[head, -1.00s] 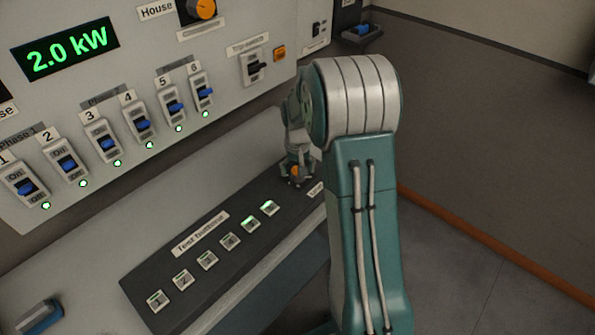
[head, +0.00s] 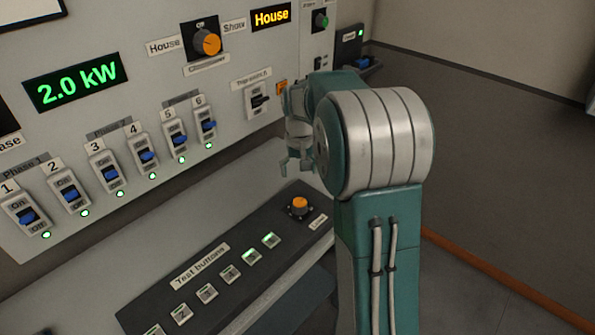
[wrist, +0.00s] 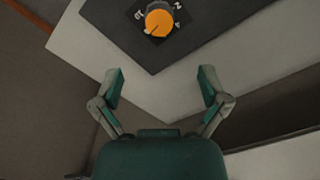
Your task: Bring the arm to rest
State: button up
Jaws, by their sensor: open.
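My gripper (head: 297,163) is in the head view beside the big elbow of my arm, above the sloped desk and in front of the switch panel. In the wrist view my gripper (wrist: 161,88) has its two fingers spread wide, with nothing between them. An orange knob (head: 299,203) sits on the dark test-button strip (head: 215,272) below my gripper. The knob also shows in the wrist view (wrist: 159,22), beyond the fingertips and apart from them.
Test buttons (head: 230,274) line the strip. Open floor and bare wall lie to the right.

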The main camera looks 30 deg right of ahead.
jog(key=s+a+r+n+t, duration=0.1)
jog(key=s+a+r+t, duration=0.1)
jog(key=s+a+r, duration=0.55)
jog(key=s+a+r+n+t, duration=0.15)
jog(key=s+a+r, duration=0.3)
jog(key=s, duration=0.55)
jog(key=s+a+f+t, duration=0.2)
jog(key=s, duration=0.6)
jog(key=shift+a+f+n, duration=0.15)
jog(key=shift+a+n, duration=0.15)
jog(key=shift+n, duration=0.15)
dwell(1.0)
